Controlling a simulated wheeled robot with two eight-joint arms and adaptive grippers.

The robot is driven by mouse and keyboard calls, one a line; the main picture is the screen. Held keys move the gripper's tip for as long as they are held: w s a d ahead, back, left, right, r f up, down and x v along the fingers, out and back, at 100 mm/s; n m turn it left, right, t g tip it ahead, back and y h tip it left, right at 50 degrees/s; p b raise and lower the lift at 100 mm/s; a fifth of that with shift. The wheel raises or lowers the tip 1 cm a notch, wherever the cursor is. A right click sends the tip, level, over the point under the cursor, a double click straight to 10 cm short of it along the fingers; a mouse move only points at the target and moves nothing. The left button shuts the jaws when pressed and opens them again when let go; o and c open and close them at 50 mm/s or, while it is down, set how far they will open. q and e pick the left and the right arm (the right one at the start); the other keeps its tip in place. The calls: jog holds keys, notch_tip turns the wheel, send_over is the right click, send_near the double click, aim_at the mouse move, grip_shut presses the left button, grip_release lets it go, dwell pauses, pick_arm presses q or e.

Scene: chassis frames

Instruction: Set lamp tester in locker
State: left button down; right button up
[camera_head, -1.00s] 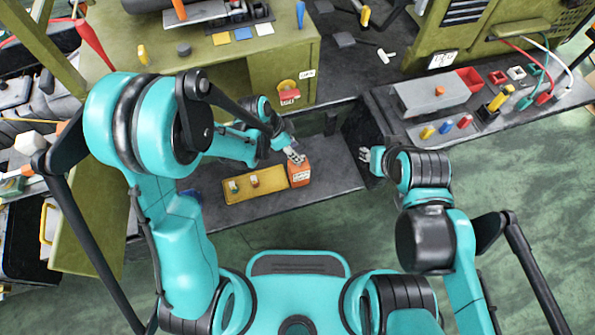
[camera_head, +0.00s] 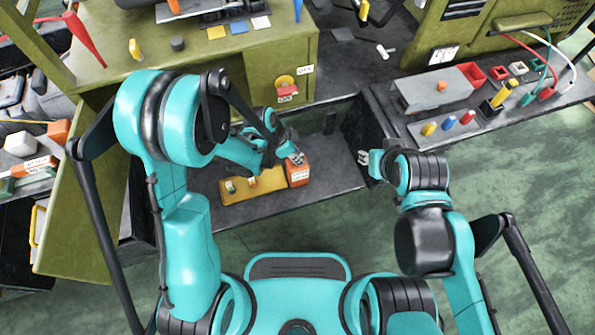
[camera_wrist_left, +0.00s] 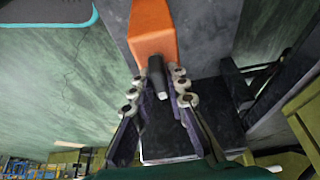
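An orange box with a white label (camera_head: 298,175), which I take to be the lamp tester, stands on the dark low shelf at the right end of a yellow tray. In the left wrist view the orange box (camera_wrist_left: 153,30) has a black peg-like handle (camera_wrist_left: 157,80). My left gripper (camera_head: 297,158) is at the box's top. Its fingers (camera_wrist_left: 158,76) stand on both sides of the handle, with narrow gaps seeming to show. My right gripper (camera_head: 363,158) is empty, beside the dark side panel, with its small tips apart. I cannot tell for certain which compartment is the locker.
The yellow tray (camera_head: 237,197) holds small pegs left of the box. An olive cabinet (camera_head: 230,55) stands behind, with a swung-out olive panel (camera_head: 65,215) at left. A grey bench (camera_head: 480,140) with a grey case, plugs and cables is at right. Green floor is clear at lower right.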

pick_arm(q)
jog(key=shift+r, duration=0.1)
notch_tip(320, 180, up, 4)
jog(key=shift+r+p, duration=0.1)
jog(key=shift+p, duration=1.05)
jog(key=s+d+r+p, duration=0.4)
jog(key=s+d+r, duration=0.25)
jog(key=s, duration=0.35)
jog(key=w+a+n+t+y, duration=0.1)
jog(key=w+a+n, duration=0.2)
jog(key=a, duration=0.5)
jog(key=w+a+r+n+t+y, duration=0.1)
jog(key=w+a+n+y, duration=0.1)
jog(key=a+n, duration=0.4)
jog(key=w+a+n+t+y, duration=0.1)
jog(key=w+a+n, duration=0.3)
jog(key=a, duration=0.6)
jog(key=shift+w+a+r+n, duration=0.15)
jog(key=shift+w+n, duration=0.25)
jog(key=shift+n, duration=0.3)
